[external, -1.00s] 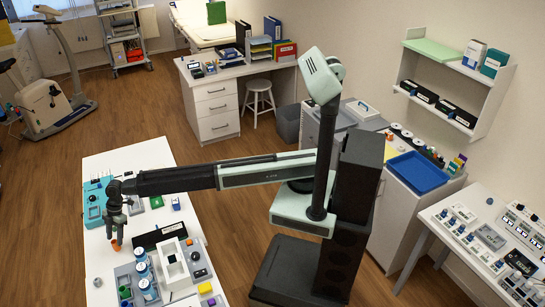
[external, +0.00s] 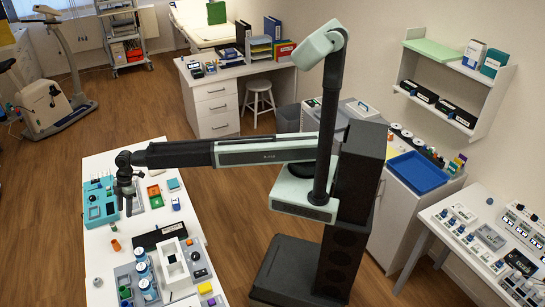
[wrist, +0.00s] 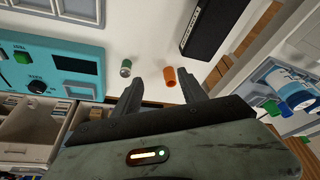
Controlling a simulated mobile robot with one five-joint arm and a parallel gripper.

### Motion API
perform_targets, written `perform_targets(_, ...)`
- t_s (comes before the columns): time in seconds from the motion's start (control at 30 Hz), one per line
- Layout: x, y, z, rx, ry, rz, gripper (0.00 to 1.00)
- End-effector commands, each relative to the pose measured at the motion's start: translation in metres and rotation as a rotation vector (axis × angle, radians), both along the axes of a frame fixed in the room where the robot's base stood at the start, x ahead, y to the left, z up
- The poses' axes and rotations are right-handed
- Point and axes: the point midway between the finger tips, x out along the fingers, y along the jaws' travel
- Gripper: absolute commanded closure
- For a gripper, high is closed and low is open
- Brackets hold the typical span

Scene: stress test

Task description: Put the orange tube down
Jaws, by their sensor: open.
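The orange tube (external: 115,244) lies on the white table, near its left side in the external view. It also shows in the wrist view (wrist: 171,77), ahead of my fingers and apart from them. My gripper (external: 128,210) is open and empty, above the table and farther back than the tube. In the wrist view its two dark fingers (wrist: 161,88) are spread, with bare white tabletop between them.
A small green-topped vial (wrist: 126,68) stands beside the tube. A teal panel device (external: 102,205) is to the left of my gripper. A black box (external: 158,236) and blue-white bottles (external: 148,288) are on the table.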

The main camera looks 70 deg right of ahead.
Motion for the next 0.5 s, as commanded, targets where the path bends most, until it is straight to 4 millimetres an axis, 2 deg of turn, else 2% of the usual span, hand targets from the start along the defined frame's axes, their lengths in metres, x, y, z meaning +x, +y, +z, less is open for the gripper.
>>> perform_targets(0.03,-0.016,-0.054,-0.002,-0.023,0.03,-0.111,0.51)
perform_targets(0.07,-0.025,-0.086,-0.004,-0.04,0.053,-0.192,0.51)
perform_targets(0.1,-0.039,-0.132,-0.006,-0.064,0.085,-0.314,0.51)
perform_targets(0.17,-0.064,-0.197,-0.009,-0.099,0.134,-0.503,0.51)
perform_targets(0.2,-0.083,-0.237,-0.01,-0.123,0.163,-0.628,0.51)
perform_targets(0.3,-0.132,-0.32,-0.012,-0.174,0.226,-0.918,0.51)
perform_targets(0.4,-0.17,-0.372,-0.013,-0.21,0.265,-1.13,0.51)
perform_targets(0.5,-0.19,-0.397,-0.013,-0.23,0.283,-1.248,0.51)
